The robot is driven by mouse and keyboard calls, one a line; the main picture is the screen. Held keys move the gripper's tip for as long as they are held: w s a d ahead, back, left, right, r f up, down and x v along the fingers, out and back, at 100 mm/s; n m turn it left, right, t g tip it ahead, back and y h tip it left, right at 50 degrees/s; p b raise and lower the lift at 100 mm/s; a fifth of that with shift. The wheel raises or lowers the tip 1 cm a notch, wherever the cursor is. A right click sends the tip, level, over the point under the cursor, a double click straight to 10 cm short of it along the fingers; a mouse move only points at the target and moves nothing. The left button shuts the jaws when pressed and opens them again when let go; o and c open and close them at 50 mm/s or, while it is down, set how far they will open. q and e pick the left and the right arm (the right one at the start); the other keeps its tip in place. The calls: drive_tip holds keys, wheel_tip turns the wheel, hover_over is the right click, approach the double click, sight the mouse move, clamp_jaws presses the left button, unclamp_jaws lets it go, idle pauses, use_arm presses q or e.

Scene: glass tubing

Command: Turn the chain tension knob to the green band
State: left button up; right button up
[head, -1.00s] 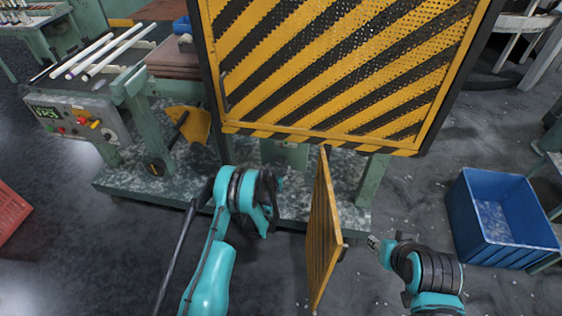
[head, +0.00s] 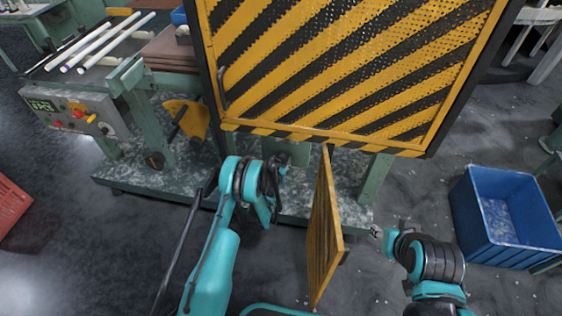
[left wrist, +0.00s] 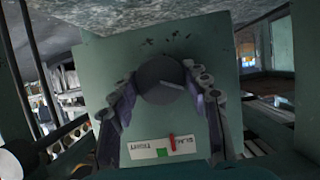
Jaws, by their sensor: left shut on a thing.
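The chain tension knob is a dark round disc (left wrist: 161,80) on a pale green panel (left wrist: 215,45) in the left wrist view. My left gripper (left wrist: 160,88) is shut on the knob, one finger on each side. Below the knob a white label strip (left wrist: 143,152) carries a green band (left wrist: 162,153) and a red marker (left wrist: 172,142); the marker stands just right of the green band. In the head view my left gripper (head: 276,180) reaches under the machine, and the knob cannot be made out there. My right gripper (head: 376,233) is small, its fingers unclear.
A yellow-black striped guard (head: 340,70) hangs above the work spot. A yellow hinged panel (head: 325,230) stands open between my arms. A blue crate (head: 505,210) is at right, a red crate (head: 10,205) at left. A control box (head: 75,110) is on the machine's left.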

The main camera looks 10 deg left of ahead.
sight(284, 141)
use_arm(q)
drive_tip(key=shift+a+n+h, duration=0.1)
drive_tip(key=shift+n+h, duration=0.6)
drive_tip(key=shift+n, duration=0.5)
drive_tip(key=shift+n+h, duration=0.9)
drive_tip(key=shift+n, duration=0.3)
drive_tip(key=o, duration=1.2)
drive_tip(key=shift+c, duration=0.2)
wheel_tip(284, 141, up, 10)
